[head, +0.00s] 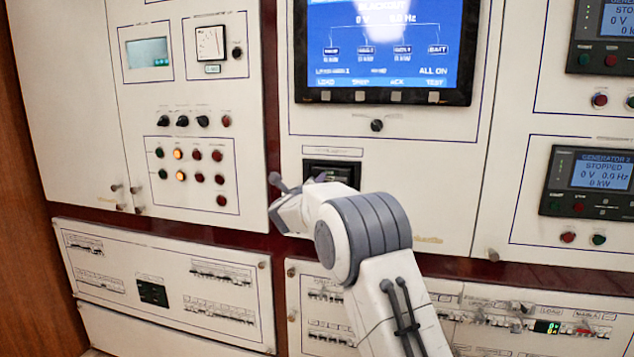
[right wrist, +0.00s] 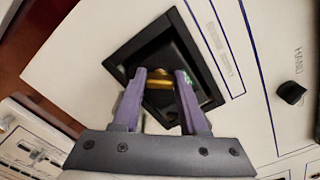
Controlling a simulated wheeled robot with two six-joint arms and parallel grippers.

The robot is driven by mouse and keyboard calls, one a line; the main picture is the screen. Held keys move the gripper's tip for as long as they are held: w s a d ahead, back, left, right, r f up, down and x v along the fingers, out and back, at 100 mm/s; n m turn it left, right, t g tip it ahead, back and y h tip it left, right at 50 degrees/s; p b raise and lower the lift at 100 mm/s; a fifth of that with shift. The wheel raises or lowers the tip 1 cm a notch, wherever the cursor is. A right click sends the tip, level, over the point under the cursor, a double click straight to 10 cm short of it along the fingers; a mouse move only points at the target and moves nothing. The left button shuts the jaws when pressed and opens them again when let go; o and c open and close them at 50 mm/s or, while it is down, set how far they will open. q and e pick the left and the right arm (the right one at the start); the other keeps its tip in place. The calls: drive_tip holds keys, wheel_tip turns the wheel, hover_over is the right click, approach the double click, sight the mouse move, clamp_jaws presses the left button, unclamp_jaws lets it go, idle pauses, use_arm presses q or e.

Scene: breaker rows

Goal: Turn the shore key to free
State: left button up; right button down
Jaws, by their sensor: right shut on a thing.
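The shore key is a small brass-coloured piece (right wrist: 158,82) set in a black square housing (right wrist: 127,62) on the white panel. My right gripper (right wrist: 160,80) has its two purple fingers on either side of the key and is shut on it. In the head view the black housing (head: 343,170) shows below the big screen, partly covered by my right wrist. The key itself cannot be made out there. A small green mark shows by the right finger in the wrist view; the position markings are not readable. My left gripper is not in view.
A black rotary knob (right wrist: 291,93) sits on the panel right of the housing in the wrist view. The blue screen (head: 385,45) is above, with another knob (head: 376,125) below it. Rows of breakers (head: 222,272) line the lower panels. Generator controllers (head: 592,183) are at right.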

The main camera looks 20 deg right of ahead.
drive_tip(key=shift+f+n+p, duration=0.2)
drive_tip(key=shift+n+p, duration=1.4)
drive_tip(key=shift+n, duration=2.3)
drive_tip(key=shift+a, duration=0.1)
drive_tip(key=c, duration=0.7)
unclamp_jaws()
drive_tip(key=b+v, duration=0.2)
drive_tip(key=v, duration=0.8)
drive_tip(key=shift+s+a, duration=0.15)
drive_tip(key=shift+s, duration=0.05)
